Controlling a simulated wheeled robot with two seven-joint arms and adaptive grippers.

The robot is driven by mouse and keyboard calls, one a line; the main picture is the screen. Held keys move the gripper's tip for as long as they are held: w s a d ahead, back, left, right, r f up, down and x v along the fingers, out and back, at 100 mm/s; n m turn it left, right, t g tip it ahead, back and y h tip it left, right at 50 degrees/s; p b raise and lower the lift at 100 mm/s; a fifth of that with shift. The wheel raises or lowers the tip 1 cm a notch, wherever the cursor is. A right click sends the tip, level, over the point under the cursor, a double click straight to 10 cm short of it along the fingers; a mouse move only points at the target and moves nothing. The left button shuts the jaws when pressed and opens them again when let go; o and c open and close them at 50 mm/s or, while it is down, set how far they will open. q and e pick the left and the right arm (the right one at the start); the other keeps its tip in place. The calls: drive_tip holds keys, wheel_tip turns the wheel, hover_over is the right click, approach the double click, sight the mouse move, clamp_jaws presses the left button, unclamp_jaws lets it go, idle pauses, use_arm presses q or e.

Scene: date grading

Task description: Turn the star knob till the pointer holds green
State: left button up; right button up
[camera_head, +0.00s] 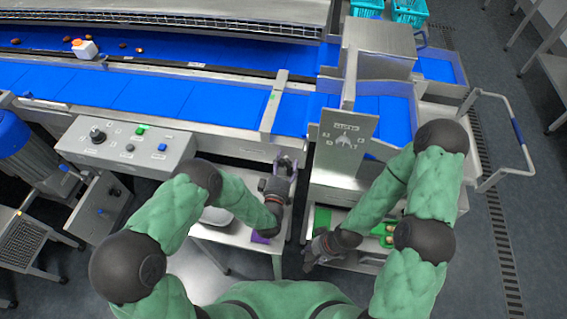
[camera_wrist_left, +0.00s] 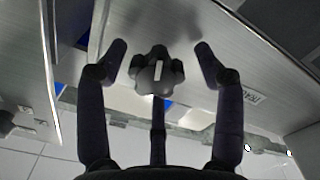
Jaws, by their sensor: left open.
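The black star knob (camera_wrist_left: 156,72) shows in the left wrist view, with lobes around its edge and a pale bar on its face. My left gripper (camera_wrist_left: 160,52) is open, with one finger on each side of the knob and a gap on both sides. In the head view my left gripper (camera_head: 285,165) is at the front side of the conveyor, and the knob cannot be made out there. My right gripper (camera_head: 308,262) is low in front of the right-hand shelf; its fingers are too small to read. I cannot make out a pointer or its green zone.
A grey control box (camera_head: 125,147) with a dial and coloured buttons stands left of my left arm. A metal chute plate (camera_head: 345,137) stands between my arms.

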use_arm(q)
drive_tip(key=shift+w, duration=0.2)
drive_tip(key=c, duration=1.1)
drive_tip(key=shift+m+b, duration=0.35)
drive_tip(key=shift+m, duration=0.35)
drive_tip(key=shift+r, duration=0.1)
drive_tip(key=shift+w, duration=0.1)
drive_tip(key=o, duration=1.1)
drive_tip(key=shift+a+r, duration=0.1)
drive_tip(key=shift+a, duration=0.1)
